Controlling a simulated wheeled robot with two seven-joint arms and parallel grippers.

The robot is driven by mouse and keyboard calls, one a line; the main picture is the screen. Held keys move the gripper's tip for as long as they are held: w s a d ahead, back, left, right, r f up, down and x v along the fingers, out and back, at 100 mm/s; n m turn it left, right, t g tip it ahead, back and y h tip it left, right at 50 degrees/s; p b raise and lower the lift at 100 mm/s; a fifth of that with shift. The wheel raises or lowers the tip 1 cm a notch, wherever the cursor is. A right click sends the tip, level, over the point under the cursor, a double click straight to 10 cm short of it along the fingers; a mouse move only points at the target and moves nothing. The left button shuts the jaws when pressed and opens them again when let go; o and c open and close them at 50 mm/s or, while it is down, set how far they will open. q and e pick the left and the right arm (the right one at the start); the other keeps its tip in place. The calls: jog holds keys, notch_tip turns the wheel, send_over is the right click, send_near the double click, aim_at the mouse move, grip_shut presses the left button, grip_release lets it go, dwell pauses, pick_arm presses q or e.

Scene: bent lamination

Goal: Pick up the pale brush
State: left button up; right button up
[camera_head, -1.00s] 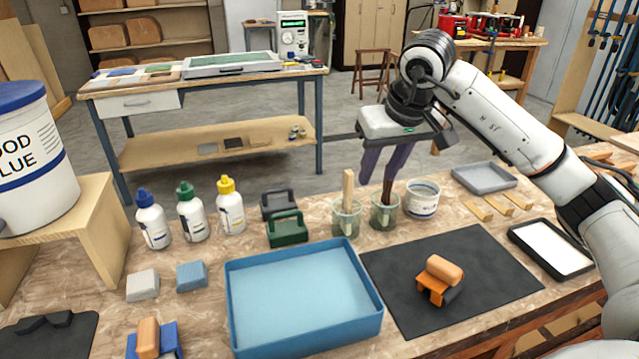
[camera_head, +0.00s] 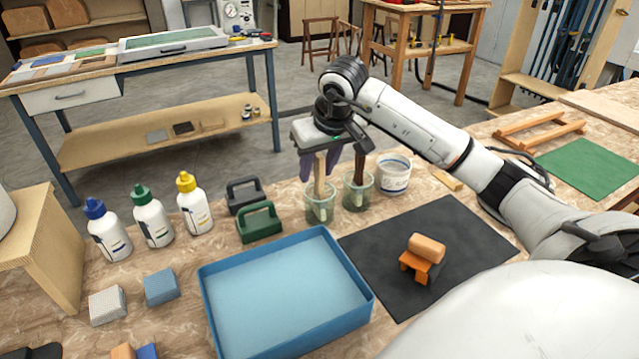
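The pale brush (camera_head: 320,172) stands upright in a clear cup (camera_head: 320,208) behind the blue tray; its bristles are hidden inside the cup. A dark-handled brush (camera_head: 358,165) stands in a similar cup (camera_head: 358,196) just to the right. My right gripper (camera_head: 321,174) points down over the pale brush. Its purple fingers appear apart, one on each side of the pale handle, with no clear contact visible. The gripper body hides the handle's top. My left gripper is not in view.
A white tub (camera_head: 394,175) stands right of the cups. Green (camera_head: 259,223) and dark grey (camera_head: 244,195) handled blocks and several glue bottles (camera_head: 152,216) stand left. The blue tray (camera_head: 286,345) and black mat (camera_head: 480,243) lie in front, with an orange-brown block (camera_head: 426,250) on the mat.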

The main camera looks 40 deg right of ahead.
jog(key=shift+w+f, duration=0.15)
jog(key=shift+f, duration=0.25)
grip_shut()
jog(key=shift+r, duration=0.1)
